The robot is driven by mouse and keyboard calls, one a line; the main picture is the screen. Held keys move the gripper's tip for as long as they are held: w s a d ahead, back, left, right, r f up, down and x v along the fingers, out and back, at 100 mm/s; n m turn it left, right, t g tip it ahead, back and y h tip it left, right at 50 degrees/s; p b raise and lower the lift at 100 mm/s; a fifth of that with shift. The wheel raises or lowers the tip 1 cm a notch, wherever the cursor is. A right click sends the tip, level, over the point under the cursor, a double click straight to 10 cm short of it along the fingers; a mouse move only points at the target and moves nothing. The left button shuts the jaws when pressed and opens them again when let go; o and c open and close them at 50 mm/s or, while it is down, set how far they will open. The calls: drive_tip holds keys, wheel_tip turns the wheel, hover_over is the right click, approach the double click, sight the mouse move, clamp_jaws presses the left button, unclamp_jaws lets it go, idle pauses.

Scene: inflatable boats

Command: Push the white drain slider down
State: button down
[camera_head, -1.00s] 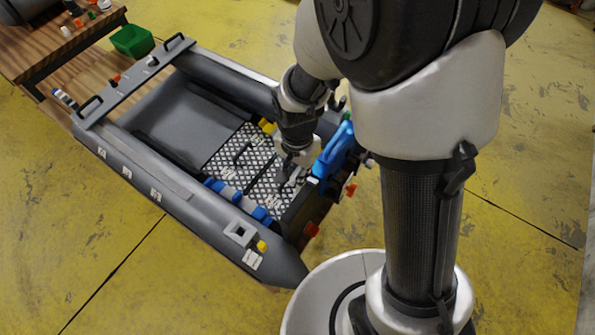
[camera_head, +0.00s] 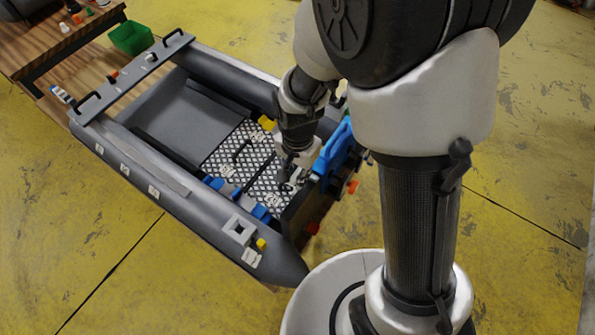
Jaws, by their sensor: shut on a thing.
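My gripper (camera_head: 289,181) is inside the grey inflatable boat (camera_head: 158,172), low at its near end. It is beside the dark transom board (camera_head: 301,212). The fingers look closed together, but they are small and partly blocked by my wrist. The white drain slider cannot be made out clearly; small pale parts show around the fingertips. Whatever the fingers hold is hidden at this size.
A blue part (camera_head: 333,147) stands on the transom beside my wrist. Blue and white items (camera_head: 240,198) lie across the checkered floor (camera_head: 228,160). Yellow floor is clear around the boat.

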drive_tip(key=shift+s+f+b, duration=0.15)
drive_tip(key=shift+f+b, duration=0.65)
drive_tip(key=shift+f, duration=0.4)
drive_tip(key=c, duration=2)
unclamp_jaws()
drive_tip(key=shift+f, duration=0.1)
drive_tip(key=shift+c, duration=0.2)
drive_tip(key=o, duration=0.6)
drive_tip(key=shift+r, duration=0.3)
wheel_tip(320, 180, up, 7)
drive_tip(key=p, duration=0.5)
drive_tip(key=shift+f+p, duration=0.15)
drive_tip(key=shift+p, duration=0.15)
